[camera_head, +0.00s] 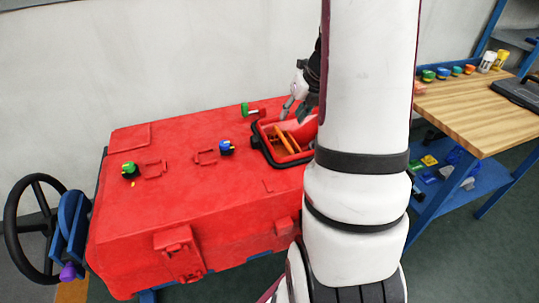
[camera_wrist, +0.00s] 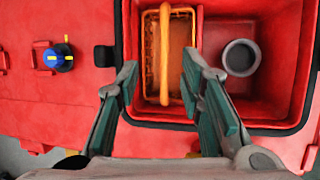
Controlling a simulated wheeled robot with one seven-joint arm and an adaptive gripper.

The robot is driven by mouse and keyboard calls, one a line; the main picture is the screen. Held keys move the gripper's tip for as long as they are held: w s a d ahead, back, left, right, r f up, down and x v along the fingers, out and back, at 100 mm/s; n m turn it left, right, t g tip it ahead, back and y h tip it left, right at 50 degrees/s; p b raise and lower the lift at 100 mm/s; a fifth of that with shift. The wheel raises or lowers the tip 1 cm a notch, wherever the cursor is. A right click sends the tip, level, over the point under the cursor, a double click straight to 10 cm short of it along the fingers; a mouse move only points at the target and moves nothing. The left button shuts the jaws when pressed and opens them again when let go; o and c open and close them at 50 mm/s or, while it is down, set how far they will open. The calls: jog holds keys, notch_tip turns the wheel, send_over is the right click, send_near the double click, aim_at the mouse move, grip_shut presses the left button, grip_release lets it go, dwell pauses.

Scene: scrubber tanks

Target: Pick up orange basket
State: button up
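The orange basket (camera_wrist: 152,60) sits inside a square, black-rimmed opening (camera_wrist: 268,128) in the red tank, against the opening's left side in the wrist view. Its orange handle (camera_wrist: 165,55) runs across its middle. In the head view the basket (camera_head: 286,142) shows partly, inside the opening. My gripper (camera_wrist: 158,70) is open, with its two fingers apart on either side of the handle in the picture and nothing held between them. I cannot tell whether the fingers are above the basket or down at its level. In the head view my arm hides part of the opening, and one finger (camera_head: 287,106) shows beside it.
A grey round port (camera_wrist: 240,57) lies in the opening, right of the basket. Blue (camera_head: 226,148) and green (camera_head: 129,169) knobs stand on the red tank (camera_head: 200,200). A black handwheel (camera_head: 12,225) is at left. A wooden workbench (camera_head: 480,112) stands at right.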

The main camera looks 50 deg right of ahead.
aim_at(282, 135)
jog(key=b+x, duration=0.1)
jog(key=x, duration=0.5)
jog(key=shift+w+f, duration=0.15)
jog(key=shift+f, duration=0.2)
jog(key=shift+s+f+b+x, duration=0.1)
jog(key=shift+s+b+x, duration=0.3)
jog(key=shift+x, duration=0.9)
jog(key=shift+s+f+b+x, duration=0.1)
jog(key=shift+b+x, duration=0.55)
jog(key=shift+x, duration=0.65)
jog(key=shift+d+f, duration=0.15)
jog(key=shift+f, duration=0.1)
grip_shut()
